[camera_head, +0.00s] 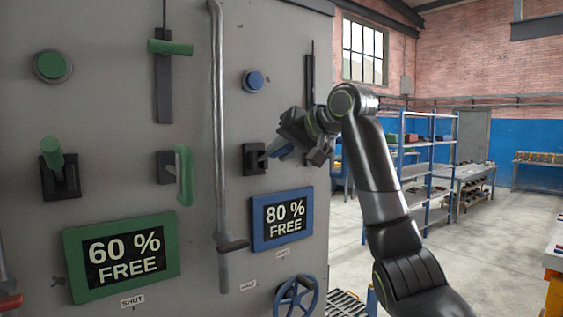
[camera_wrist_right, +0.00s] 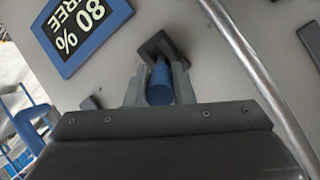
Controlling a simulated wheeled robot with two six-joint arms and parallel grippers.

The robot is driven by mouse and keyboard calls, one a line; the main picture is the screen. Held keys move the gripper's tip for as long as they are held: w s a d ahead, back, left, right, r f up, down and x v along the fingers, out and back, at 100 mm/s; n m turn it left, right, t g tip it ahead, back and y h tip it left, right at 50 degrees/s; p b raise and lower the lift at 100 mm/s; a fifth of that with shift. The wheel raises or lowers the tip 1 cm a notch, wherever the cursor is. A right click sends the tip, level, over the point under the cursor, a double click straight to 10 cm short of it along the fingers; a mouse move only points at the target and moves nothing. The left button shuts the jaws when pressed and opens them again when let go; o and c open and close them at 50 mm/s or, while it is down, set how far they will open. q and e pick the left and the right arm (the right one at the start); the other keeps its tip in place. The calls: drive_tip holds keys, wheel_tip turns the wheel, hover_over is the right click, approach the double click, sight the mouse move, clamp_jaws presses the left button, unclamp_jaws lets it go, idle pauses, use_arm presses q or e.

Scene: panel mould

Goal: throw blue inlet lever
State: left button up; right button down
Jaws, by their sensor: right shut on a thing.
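The blue inlet lever (camera_head: 277,148) sticks out from a dark square base (camera_head: 254,158) on the grey panel, above the blue-framed "80 % FREE" display (camera_head: 283,218). My right gripper (camera_head: 291,142) is at the lever and partly hides it in the head view. In the right wrist view the blue lever (camera_wrist_right: 160,84) lies between the two fingers of my right gripper (camera_wrist_right: 159,86), which is shut on it. The lever's base (camera_wrist_right: 160,46) shows just beyond the fingertips. My left gripper is not in view.
A vertical grey pipe (camera_head: 217,120) runs left of the lever. A blue round button (camera_head: 253,80) sits above, and a blue handwheel (camera_head: 297,296) below. Green controls (camera_head: 184,175) and a green "60 % FREE" display (camera_head: 122,255) are at left. Open floor lies to the right.

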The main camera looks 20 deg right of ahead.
wheel_tip(320, 180, down, 8)
drive_tip(key=n+t+y+b, duration=0.1)
drive_tip(key=t+y+b, duration=0.3)
drive_tip(key=b, duration=1.2)
drive_tip(key=t, duration=0.4)
drive_tip(key=shift+w+a+f+t, duration=0.15)
drive_tip(key=shift+w+f+t, duration=0.1)
drive_tip(key=shift+w+t, duration=0.15)
drive_tip(key=shift+r, duration=0.1)
drive_tip(key=c, duration=1.7)
unclamp_jaws()
drive_tip(key=o, duration=0.4)
drive_tip(key=shift+w+a+f, duration=0.1)
drive_tip(key=shift+w+f, duration=0.1)
drive_tip(key=shift+w, duration=0.05)
drive_tip(key=shift+o, duration=0.2)
